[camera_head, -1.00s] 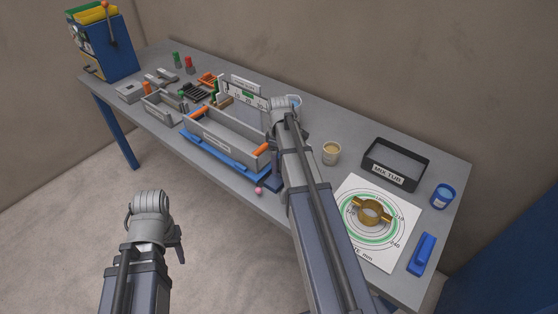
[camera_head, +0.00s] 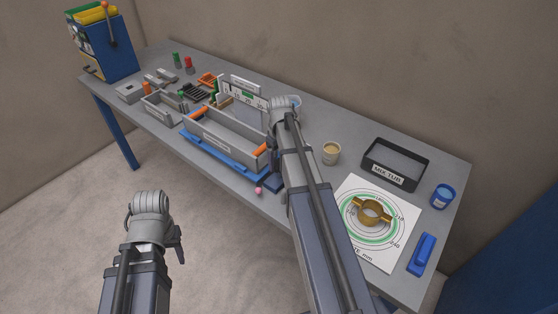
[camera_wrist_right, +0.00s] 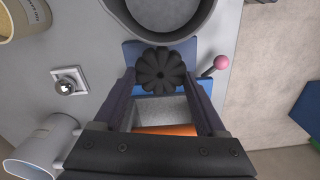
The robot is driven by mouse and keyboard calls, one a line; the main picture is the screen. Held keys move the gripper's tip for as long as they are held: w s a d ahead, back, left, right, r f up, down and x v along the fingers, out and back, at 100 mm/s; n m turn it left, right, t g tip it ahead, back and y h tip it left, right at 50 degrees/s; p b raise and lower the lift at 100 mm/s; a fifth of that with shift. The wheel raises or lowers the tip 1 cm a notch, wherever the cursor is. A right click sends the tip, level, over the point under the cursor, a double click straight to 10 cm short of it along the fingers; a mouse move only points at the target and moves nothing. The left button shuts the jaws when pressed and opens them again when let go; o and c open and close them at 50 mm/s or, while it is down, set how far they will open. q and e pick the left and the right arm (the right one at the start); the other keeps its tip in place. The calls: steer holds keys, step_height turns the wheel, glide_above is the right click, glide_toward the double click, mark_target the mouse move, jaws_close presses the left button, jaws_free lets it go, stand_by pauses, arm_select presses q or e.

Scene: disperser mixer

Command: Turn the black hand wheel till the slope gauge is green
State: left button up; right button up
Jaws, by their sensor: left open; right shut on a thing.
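The black hand wheel (camera_wrist_right: 161,70), with a lobed rim, sits between the two fingers of my right gripper (camera_wrist_right: 163,82) in the right wrist view. The gripper is shut on it. In the head view my right wrist (camera_head: 285,108) hides the wheel and the fingers. A white numbered plate (camera_head: 243,96) with a green patch stands behind the grey tray and may be the slope gauge. My right arm covers part of that area, and I cannot make out a pointer. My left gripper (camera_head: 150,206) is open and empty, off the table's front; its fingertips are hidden.
A grey tray (camera_head: 215,145) with orange ends stands on a blue base (camera_head: 205,156). A pink-knobbed lever (camera_wrist_right: 221,63) is close to the wheel. A beige cup (camera_head: 331,152), a black bin (camera_head: 371,170) and a brass ring (camera_head: 370,212) on a printed sheet stand to the right.

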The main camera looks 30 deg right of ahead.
steer(key=m, duration=0.6)
steer(key=shift+d+m, duration=0.15)
steer(key=shift+m, duration=0.15)
steer(key=m, duration=0.5)
steer(key=shift+s+d, duration=0.1)
steer(key=shift+d, duration=0.05)
steer(key=shift+m, duration=0.4)
steer(key=o, duration=1.3)
